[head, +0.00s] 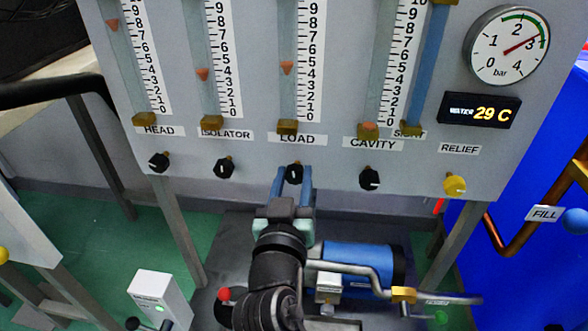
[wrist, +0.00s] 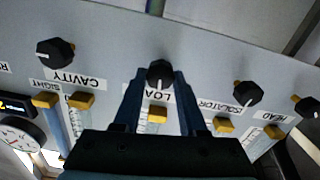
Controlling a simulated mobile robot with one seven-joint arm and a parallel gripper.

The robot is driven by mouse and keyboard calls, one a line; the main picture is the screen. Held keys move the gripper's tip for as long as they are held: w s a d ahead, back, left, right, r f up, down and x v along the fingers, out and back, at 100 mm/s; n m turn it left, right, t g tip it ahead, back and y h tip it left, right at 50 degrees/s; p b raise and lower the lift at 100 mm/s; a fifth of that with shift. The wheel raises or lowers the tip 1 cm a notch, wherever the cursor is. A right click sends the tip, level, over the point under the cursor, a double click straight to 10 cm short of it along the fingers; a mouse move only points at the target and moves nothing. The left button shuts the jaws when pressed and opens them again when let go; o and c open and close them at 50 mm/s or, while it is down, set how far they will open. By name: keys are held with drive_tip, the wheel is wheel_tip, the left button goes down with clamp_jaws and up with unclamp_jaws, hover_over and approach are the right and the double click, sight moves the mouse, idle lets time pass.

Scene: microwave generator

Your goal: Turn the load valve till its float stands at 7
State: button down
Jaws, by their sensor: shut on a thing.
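The load valve (head: 295,172) is a black knob under the LOAD label (head: 296,139), on the grey panel. My gripper (head: 293,178) has its two blue fingers on either side of this knob, shut on it. In the wrist view the load valve (wrist: 159,72) sits between the fingertips, with a white mark on its face. The load float (head: 287,67) is an orange-red cone in the clear tube above. It stands between 4 and 5 on the load scale (head: 309,65).
The isolator knob (head: 224,168) and cavity knob (head: 369,179) stand close on either side, with the head knob (head: 159,162) farther left. A yellow relief knob (head: 454,185) is at right. The dial (head: 507,45) reads about 3 bar; the water display (head: 479,111) shows 29 C.

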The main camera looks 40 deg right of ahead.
drive_tip(key=shift+n+p, duration=1.3)
drive_tip(key=shift+n, duration=1)
drive_tip(key=shift+w, duration=0.1)
drive_tip(key=shift+c, duration=2.3)
unclamp_jaws()
drive_tip(key=shift+a, duration=0.1)
drive_tip(key=p+v, duration=0.1)
drive_tip(key=v, duration=1.2)
